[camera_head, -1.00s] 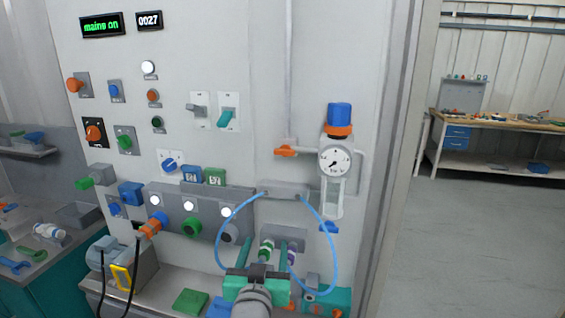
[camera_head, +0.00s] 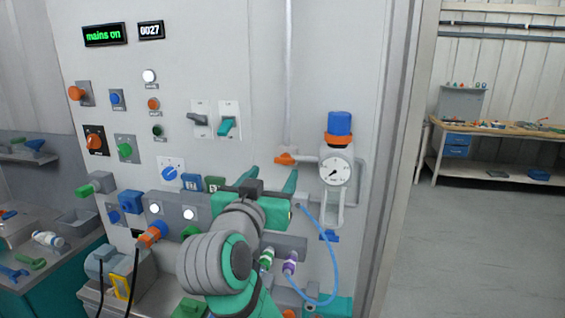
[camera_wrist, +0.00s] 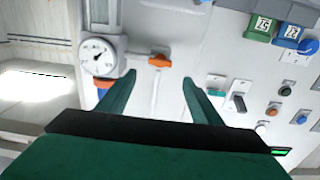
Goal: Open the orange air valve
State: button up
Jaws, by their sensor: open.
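The orange air valve (camera_head: 285,159) is a small orange handle on a grey pipe, left of the round pressure gauge (camera_head: 335,171). It also shows in the wrist view (camera_wrist: 159,61), beyond and between my two fingertips, toward the left one. My gripper (camera_head: 270,183) is in front of the panel, just below and left of the valve in the head view. In the wrist view my gripper (camera_wrist: 160,82) is open and empty, with the green fingers spread apart. No contact with the valve shows.
A blue-topped regulator (camera_head: 340,122) stands above the gauge. A blue hose (camera_head: 331,255) loops below right. Two lever switches (camera_head: 228,122) and blue and green blocks (camera_head: 191,183) are left of my gripper.

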aim_at(284, 160)
jog(key=x, duration=0.9)
jog(key=shift+w, duration=0.2)
jog(key=shift+f, duration=0.1)
jog(key=c, duration=1.1)
